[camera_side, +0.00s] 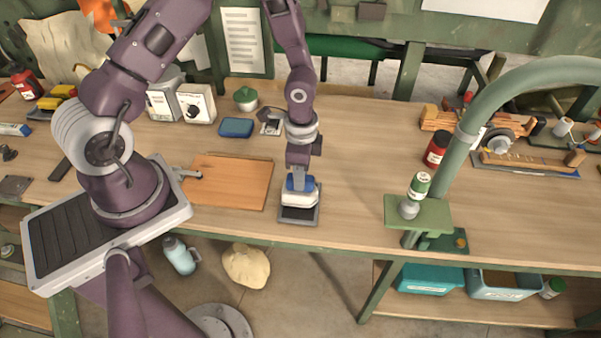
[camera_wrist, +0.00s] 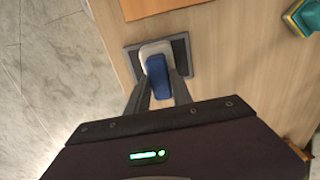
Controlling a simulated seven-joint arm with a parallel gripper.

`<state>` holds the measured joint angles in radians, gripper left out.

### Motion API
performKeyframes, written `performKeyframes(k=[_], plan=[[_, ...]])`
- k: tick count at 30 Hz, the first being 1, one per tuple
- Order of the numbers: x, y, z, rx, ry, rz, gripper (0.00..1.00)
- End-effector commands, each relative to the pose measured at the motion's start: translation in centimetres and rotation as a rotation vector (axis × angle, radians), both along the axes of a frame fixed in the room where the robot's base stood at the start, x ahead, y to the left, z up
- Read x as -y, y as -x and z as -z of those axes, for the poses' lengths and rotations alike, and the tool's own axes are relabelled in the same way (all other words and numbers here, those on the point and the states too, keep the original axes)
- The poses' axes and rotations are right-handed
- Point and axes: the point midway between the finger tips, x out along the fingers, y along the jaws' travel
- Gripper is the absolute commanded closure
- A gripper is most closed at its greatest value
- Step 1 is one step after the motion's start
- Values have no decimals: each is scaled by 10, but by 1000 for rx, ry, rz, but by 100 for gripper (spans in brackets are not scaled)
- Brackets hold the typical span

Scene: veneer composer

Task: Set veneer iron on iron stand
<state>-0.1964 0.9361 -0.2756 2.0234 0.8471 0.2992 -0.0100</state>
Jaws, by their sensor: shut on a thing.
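The veneer iron has a white body (camera_side: 299,199) and a blue handle; it also shows in the wrist view (camera_wrist: 153,50). My gripper (camera_side: 299,178) points down from above and is shut on the blue handle, with one finger (camera_wrist: 160,92) on each side. The iron stand is a dark grey rectangular plate (camera_side: 299,218) near the bench's front edge. Its rim shows around the iron in the wrist view (camera_wrist: 182,52). The iron is over the stand, within its outline. I cannot tell for sure whether it touches the plate or hangs just above.
A brown veneer board (camera_side: 230,183) lies left of the stand. A blue pad (camera_side: 236,127) and a green-lidded pot (camera_side: 245,98) are behind it. A green post with a small platform (camera_side: 430,213) stands to the right. The bench between stand and post is clear.

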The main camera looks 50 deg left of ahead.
Motion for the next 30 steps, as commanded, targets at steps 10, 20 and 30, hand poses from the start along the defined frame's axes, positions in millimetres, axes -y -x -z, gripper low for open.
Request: performKeyframes(k=[10, 20, 30], plan=[[0, 0, 4, 0, 0, 0, 100], [0, 0, 8, 1, 0, 0, 100], [0, 0, 8, 1, 1, 0, 48]])
